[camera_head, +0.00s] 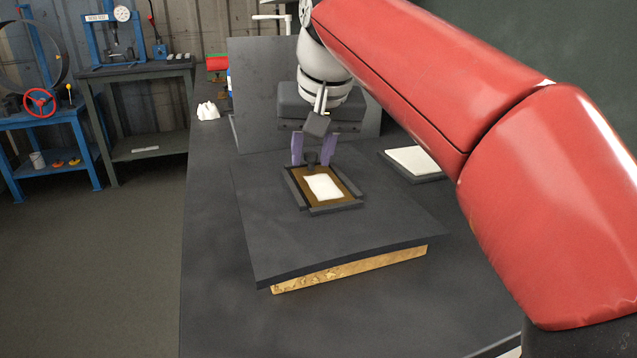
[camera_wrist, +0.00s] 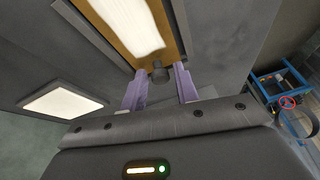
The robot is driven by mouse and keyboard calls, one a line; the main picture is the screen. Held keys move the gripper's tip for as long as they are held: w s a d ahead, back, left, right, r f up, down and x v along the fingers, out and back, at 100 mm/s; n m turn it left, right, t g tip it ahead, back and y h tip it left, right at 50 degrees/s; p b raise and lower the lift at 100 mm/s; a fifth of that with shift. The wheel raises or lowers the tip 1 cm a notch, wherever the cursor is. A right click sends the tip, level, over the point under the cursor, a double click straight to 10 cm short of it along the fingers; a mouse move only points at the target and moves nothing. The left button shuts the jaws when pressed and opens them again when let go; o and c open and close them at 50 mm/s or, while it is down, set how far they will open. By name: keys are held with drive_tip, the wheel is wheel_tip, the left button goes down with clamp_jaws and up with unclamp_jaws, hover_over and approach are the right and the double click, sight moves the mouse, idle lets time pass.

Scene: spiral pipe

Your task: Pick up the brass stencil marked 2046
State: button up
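A brass plate (camera_head: 301,184) with a white panel (camera_head: 323,187) on it lies in a dark frame (camera_head: 335,209) on the raised dark board. No 2046 marking is legible. It also shows in the wrist view as a brass border (camera_wrist: 99,22). A small dark knob (camera_wrist: 160,73) stands at the plate's far end. My gripper (camera_head: 312,152) is open at that end, its purple fingers pointing down on either side of the knob. In the wrist view a gap shows between each finger and the knob. Fingertip height over the plate is hard to tell.
The board (camera_head: 270,240) rests on a yellowish wooden edge (camera_head: 350,268) on a dark table (camera_head: 215,290). A second white panel (camera_head: 413,159) lies in a dark tray to the right. An upright grey plate (camera_head: 260,85) stands behind. A white lump (camera_head: 208,111) sits at the table's left edge.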

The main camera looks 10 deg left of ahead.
drive_tip(key=shift+c, duration=0.4)
clamp_jaws()
